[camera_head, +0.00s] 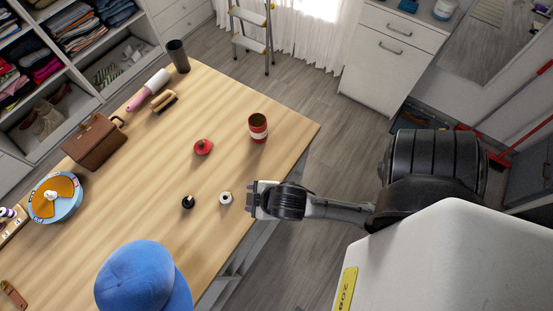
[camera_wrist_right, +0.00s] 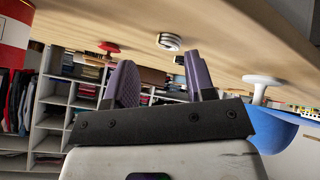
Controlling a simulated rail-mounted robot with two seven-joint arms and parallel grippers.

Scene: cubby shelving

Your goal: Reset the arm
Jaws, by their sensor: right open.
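My right gripper (camera_head: 251,199) is at the right edge of the wooden table (camera_head: 150,200) in the head view, its arm coming in from the right. Its two purple-grey fingers (camera_wrist_right: 161,80) stand apart in the right wrist view, with nothing held between them. A small white round piece (camera_head: 226,198) stands just left of the fingertips, apart from them. A black knob-like piece (camera_head: 188,202) is farther left. A red piece (camera_head: 203,147) and a red-and-white can (camera_head: 257,128) stand farther up the table. My left gripper is not in view.
A blue cap (camera_head: 142,277) lies near the bottom edge. A white cabinet (camera_head: 385,55) and a stepladder (camera_head: 250,42) stand beyond. Open floor lies right of the table.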

